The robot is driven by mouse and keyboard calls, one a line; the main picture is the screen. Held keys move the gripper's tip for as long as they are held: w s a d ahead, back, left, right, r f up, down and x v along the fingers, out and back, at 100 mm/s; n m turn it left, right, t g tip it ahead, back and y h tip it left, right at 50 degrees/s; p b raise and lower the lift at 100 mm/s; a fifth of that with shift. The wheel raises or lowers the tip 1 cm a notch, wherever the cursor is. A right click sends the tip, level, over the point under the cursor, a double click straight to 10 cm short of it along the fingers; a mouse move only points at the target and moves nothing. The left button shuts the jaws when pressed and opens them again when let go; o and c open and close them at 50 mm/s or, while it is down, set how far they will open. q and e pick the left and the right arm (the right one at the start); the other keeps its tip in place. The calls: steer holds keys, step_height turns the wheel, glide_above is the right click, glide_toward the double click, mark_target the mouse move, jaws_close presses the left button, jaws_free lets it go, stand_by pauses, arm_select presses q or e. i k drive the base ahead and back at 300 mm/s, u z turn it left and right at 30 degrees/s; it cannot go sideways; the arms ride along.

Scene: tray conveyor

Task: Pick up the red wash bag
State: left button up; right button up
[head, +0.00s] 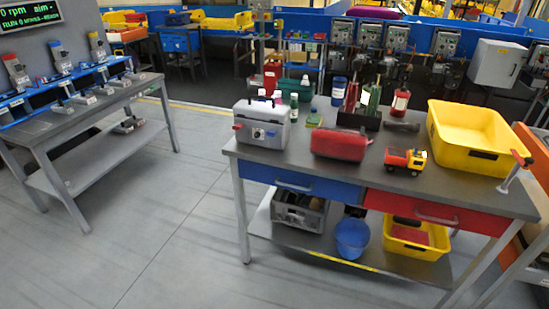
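The red wash bag (339,144) is a rounded red pouch lying on the dark top of a workbench (365,178), near its front edge. A grey box with a handle (262,124) stands to its left, and a red and yellow toy truck (405,160) stands to its right. Neither of my grippers shows in the head view, and nothing touches the bag from above.
A large yellow bin (475,137) fills the right end of the bench. A dark caddy with bottles (359,119) stands behind the bag. A second bench (84,108) stands at the left. Open floor (165,220) lies between the benches.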

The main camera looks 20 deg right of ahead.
mark_target(337, 143)
steer(key=u, duration=2.35)
steer(key=i, duration=0.15)
steer(key=z, duration=1.8)
steer(key=i, duration=1.45)
steer(key=z, duration=1.6)
steer(key=i, duration=0.5)
steer(key=z, duration=0.5)
